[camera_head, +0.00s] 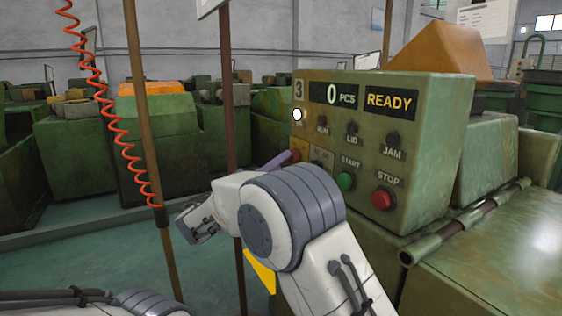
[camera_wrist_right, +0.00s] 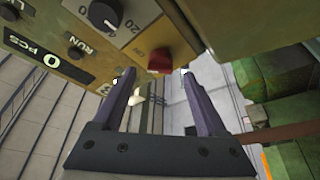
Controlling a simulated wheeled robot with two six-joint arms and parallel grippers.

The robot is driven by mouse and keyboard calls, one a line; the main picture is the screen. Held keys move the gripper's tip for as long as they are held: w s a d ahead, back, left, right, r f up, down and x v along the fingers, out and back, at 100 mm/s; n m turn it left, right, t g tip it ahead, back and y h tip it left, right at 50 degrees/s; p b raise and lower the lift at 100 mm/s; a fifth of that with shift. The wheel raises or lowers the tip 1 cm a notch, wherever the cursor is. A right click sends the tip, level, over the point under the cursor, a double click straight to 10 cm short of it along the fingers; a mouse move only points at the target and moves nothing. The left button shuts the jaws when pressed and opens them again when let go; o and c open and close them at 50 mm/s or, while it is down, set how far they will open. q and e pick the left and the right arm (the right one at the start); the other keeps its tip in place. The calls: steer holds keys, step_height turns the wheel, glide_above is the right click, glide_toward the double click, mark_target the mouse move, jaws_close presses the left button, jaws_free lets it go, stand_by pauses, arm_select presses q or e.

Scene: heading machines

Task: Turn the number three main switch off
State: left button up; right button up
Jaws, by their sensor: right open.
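The control box (camera_head: 425,110) carries the number 3 plate (camera_head: 298,88) at its upper left. The red main switch (camera_head: 294,156) is low on the box's left side, partly hidden by my right gripper (camera_head: 276,162). In the right wrist view the red switch (camera_wrist_right: 159,61) sits on a yellow plate, just beyond the fingertips. My right gripper (camera_wrist_right: 157,76) is open, its two purple fingers apart and pointing at the switch with nothing between them. I cannot tell which position the switch is in. My left gripper is out of view.
The box has a green START button (camera_head: 345,181), a red STOP button (camera_head: 382,199) and a display (camera_head: 333,94) reading 0 PCS. A black dial knob (camera_wrist_right: 104,14) is near the switch. A brown post (camera_head: 228,80) and a red coiled hose (camera_head: 95,90) stand left.

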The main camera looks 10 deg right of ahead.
steer(key=shift+x, duration=1)
steer(key=shift+c, duration=0.3)
jaws_close()
